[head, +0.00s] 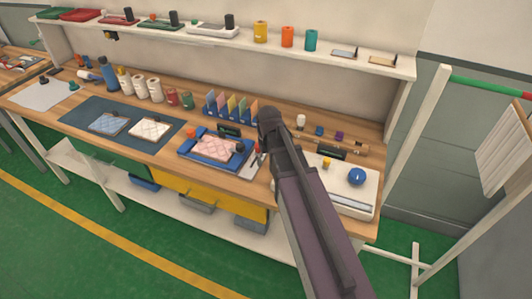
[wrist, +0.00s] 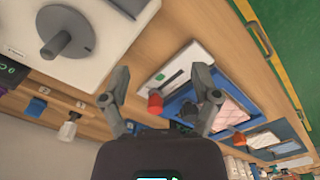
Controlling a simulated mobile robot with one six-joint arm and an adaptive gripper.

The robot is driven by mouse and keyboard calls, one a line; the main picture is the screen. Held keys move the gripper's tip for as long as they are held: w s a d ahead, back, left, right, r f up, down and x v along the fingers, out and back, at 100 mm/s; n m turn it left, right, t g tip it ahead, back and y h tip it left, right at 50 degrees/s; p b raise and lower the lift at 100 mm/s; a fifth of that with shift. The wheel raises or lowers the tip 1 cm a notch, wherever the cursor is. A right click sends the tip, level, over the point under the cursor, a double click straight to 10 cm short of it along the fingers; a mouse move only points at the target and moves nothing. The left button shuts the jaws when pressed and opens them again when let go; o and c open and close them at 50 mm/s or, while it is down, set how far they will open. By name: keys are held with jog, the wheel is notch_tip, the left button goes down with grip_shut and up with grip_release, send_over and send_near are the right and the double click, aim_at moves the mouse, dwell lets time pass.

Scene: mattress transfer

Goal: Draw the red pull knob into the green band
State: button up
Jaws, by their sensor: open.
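I see no contact with the knob. In the head view the panel (head: 250,170) lies on the bench, partly hidden by my arm, with a small red spot (head: 257,159) above it. My gripper is largely hidden there.
A blue tray (head: 184,150) with a pink quilted pad (head: 212,146) lies left of the panel. A white device with a blue dome (head: 357,176) stands to the right. Colored folders (head: 230,105) stand behind. A dark mat (head: 85,122) holds two more pads.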

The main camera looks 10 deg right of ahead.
jog(key=s+f+m+b, duration=0.1)
jog(key=s+f+b, duration=0.2)
jog(key=s, duration=0.7)
jog(key=shift+s+f+m+b, duration=0.3)
jog(key=shift+s+f+b, duration=0.05)
jog(key=shift+f, duration=0.15)
jog(key=shift+w+a, duration=0.1)
jog(key=w+r+n+p, duration=0.2)
jog(key=w+r+p, duration=0.3)
jog(key=w, duration=0.8)
jog(key=w+r+n+p, duration=0.2)
jog(key=w+r+p, duration=0.3)
jog(key=w, duration=0.8)
jog(key=shift+r, duration=0.15)
jog(key=shift+a+f, duration=0.1)
jog(key=shift+f, duration=0.1)
notch_tip(320, 180, down, 13)
jog(key=b, duration=1.3)
jog(key=shift+f, duration=0.2)
